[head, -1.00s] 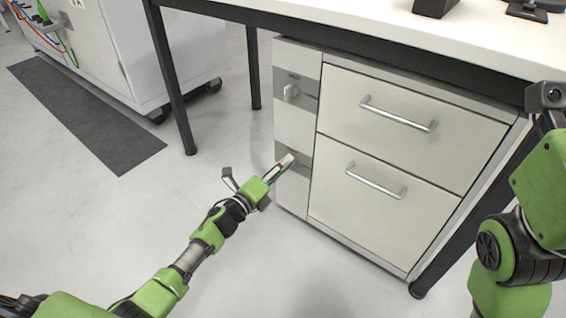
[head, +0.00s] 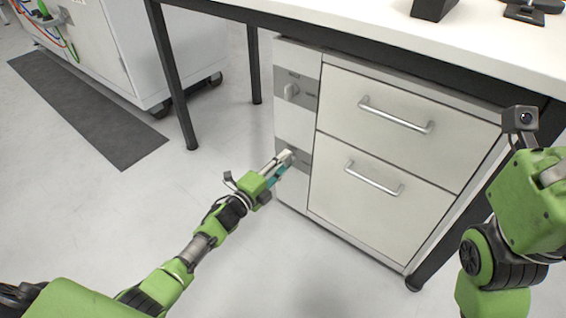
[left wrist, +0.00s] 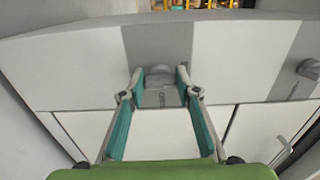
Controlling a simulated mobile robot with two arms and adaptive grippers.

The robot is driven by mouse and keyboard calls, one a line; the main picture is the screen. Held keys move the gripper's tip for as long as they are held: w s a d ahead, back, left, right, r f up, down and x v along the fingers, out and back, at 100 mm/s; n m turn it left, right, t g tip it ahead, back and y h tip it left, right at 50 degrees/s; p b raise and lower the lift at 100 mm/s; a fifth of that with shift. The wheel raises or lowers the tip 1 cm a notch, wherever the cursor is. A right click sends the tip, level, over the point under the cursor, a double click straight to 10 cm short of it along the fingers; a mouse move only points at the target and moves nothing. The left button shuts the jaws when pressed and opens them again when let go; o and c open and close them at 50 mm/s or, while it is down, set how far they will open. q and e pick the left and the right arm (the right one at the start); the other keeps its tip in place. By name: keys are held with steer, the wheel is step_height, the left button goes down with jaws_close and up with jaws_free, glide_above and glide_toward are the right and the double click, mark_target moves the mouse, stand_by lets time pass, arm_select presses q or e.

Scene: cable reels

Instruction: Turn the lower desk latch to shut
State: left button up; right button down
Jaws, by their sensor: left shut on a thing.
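The lower desk latch (left wrist: 161,76) is a grey knob on a darker grey plate on the narrow left panel of the desk cabinet. In the head view its plate (head: 305,157) shows beside my fingers, and the knob is mostly hidden. My left gripper (head: 287,158) reaches it from the front left. In the left wrist view the teal-padded fingers of my left gripper (left wrist: 160,84) stand on both sides of the knob, shut on it. My right gripper's fingers are not visible.
Two drawers with bar handles, the upper drawer (head: 395,125) and the lower drawer (head: 375,190), are closed right of the latch panel. The desk top (head: 400,35) overhangs them. A black desk leg (head: 176,85) stands to the left. The floor in front is clear.

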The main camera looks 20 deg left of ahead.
arm_select(q)
steer(key=o, duration=1.1)
steer(key=v, duration=1.2)
steer(key=shift+r, duration=0.1)
